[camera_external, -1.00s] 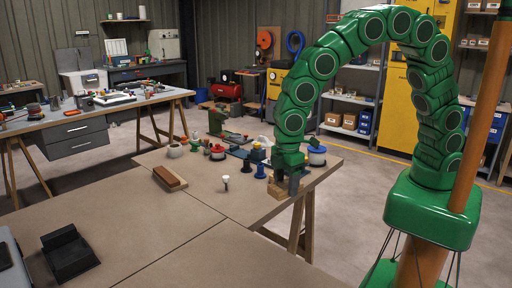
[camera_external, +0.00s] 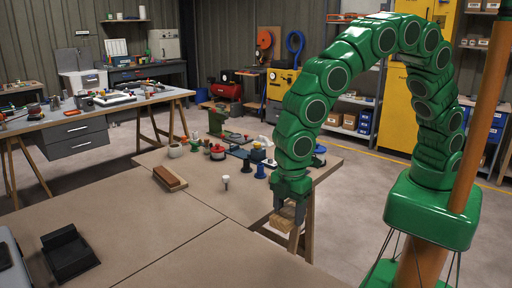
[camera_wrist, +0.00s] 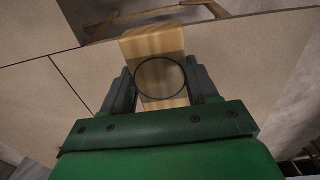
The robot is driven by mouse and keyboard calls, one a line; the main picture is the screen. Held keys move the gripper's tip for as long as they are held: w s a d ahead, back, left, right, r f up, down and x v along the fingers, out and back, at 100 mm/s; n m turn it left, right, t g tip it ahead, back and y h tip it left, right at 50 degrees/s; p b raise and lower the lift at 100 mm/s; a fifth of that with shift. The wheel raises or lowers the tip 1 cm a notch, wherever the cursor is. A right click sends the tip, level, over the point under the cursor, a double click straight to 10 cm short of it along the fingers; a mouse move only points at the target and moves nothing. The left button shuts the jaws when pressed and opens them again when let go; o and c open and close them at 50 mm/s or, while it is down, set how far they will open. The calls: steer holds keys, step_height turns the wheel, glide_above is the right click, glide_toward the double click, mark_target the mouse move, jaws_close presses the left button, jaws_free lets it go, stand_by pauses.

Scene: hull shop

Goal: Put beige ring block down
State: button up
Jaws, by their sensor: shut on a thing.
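The beige ring block (camera_external: 283,219) is a pale wooden block. It shows in the external view below my gripper (camera_external: 291,203), at the near right edge of the brown worktable (camera_external: 190,217). In the wrist view the block (camera_wrist: 152,47) lies between the two dark fingers of my gripper (camera_wrist: 162,90), with a thin dark ring outline on its face. The fingers are shut on its sides. I cannot tell whether its underside touches anything; the arm hides part of it.
Several items stand farther back on the worktable: a brown block on a wooden base (camera_external: 170,178), a small white-topped peg (camera_external: 226,181), a blue spool (camera_external: 260,172) and a red-topped pot (camera_external: 217,152). A black tray (camera_external: 69,254) lies at left. The table's middle is bare.

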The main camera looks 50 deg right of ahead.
mark_target(271, 216)
steer(key=a, duration=0.1)
steer(key=w+a+f, duration=0.1)
steer(key=a, duration=0.1)
steer(key=w+a+f, duration=0.1)
steer(key=shift+w+a+f, duration=0.15)
steer(key=shift+w+a, duration=0.05)
steer(key=a+f, duration=0.1)
steer(key=w+a+f, duration=0.1)
steer(key=f, duration=0.2)
steer(key=shift+w+a, duration=0.3)
steer(key=shift+a, duration=0.1)
steer(key=shift+w+a+f, duration=0.2)
steer(key=shift+a+f, duration=0.15)
steer(key=shift+f, duration=0.2)
steer(key=shift+w+a+f, duration=0.15)
steer(key=shift+a+f, duration=0.2)
steer(key=shift+f, duration=1.55)
steer(key=shift+f, duration=0.1)
steer(key=o, duration=1.1)
